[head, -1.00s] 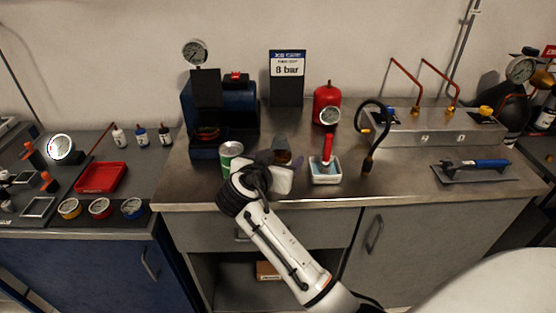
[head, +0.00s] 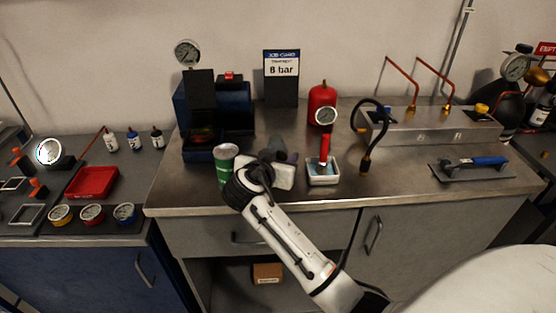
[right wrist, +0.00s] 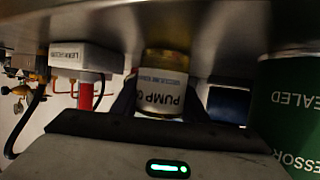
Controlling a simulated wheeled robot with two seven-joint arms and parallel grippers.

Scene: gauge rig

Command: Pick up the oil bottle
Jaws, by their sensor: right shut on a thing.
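The oil bottle (right wrist: 165,92), amber with a pale label reading "PUMP O…", stands upside down in the right wrist view, where the counter is at the top. My right gripper (right wrist: 163,103) is shut on it, with a dark finger on each side. In the head view my right gripper (head: 270,170) is over the front of the steel counter, and it hides most or all of the bottle. I cannot tell whether the bottle touches the counter. My left gripper is not in view.
A green can (head: 225,166) stands close on the left of my right gripper. A white tray (head: 323,178) with a red-handled tool is just to the right. A red cylinder (head: 322,100) and a sign (head: 281,75) stand behind.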

